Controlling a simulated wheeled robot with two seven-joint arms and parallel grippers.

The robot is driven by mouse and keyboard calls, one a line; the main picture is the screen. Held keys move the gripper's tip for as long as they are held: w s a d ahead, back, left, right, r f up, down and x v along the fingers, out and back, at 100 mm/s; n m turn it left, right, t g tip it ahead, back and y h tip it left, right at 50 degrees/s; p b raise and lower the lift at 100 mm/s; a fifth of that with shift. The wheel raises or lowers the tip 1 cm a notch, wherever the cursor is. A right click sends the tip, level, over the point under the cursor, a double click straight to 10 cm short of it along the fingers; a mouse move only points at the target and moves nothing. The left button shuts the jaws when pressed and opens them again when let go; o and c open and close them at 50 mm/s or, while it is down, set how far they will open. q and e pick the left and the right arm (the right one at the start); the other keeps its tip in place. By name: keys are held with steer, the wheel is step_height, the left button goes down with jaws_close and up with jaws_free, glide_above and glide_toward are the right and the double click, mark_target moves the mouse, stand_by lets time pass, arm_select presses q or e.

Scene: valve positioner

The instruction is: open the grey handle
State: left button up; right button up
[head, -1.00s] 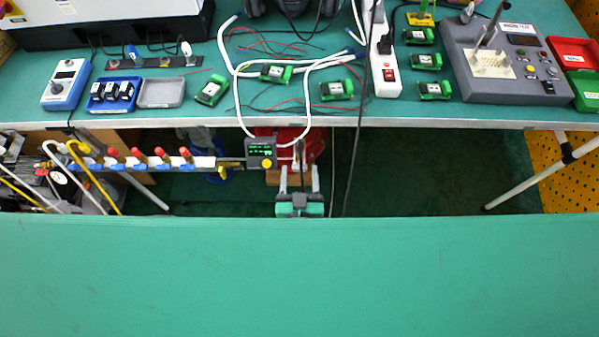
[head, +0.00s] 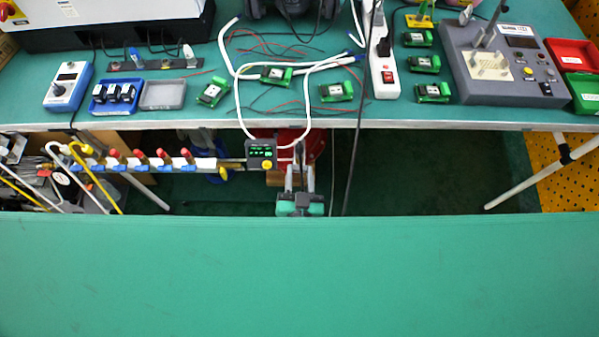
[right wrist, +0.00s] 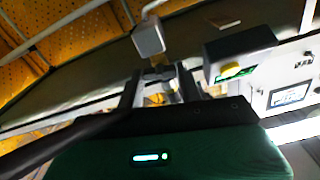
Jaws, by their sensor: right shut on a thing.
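The valve positioner is a dark box (head: 260,154) with a green display and a yellow knob, below the bench edge in the head view. It also shows in the right wrist view (right wrist: 240,50). A slim grey handle (head: 299,156) stands just right of the box. My right gripper (head: 299,178) reaches up from below with its fingers drawn in around the handle's lower part. In the right wrist view the fingers (right wrist: 160,88) close on a small grey part, which their tips partly hide. My left gripper is not in view.
A pipe manifold (head: 150,163) with several red-topped valves runs left of the box. White tubing (head: 309,120) hangs over the bench edge, and a black cable (head: 352,165) drops to the right. A wide green surface (head: 300,270) fills the foreground.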

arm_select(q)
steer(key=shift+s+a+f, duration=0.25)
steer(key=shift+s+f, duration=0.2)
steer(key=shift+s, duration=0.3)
arm_select(e)
steer(key=shift+m, duration=1)
steer(key=o, duration=1)
steer(key=shift+s, duration=0.1)
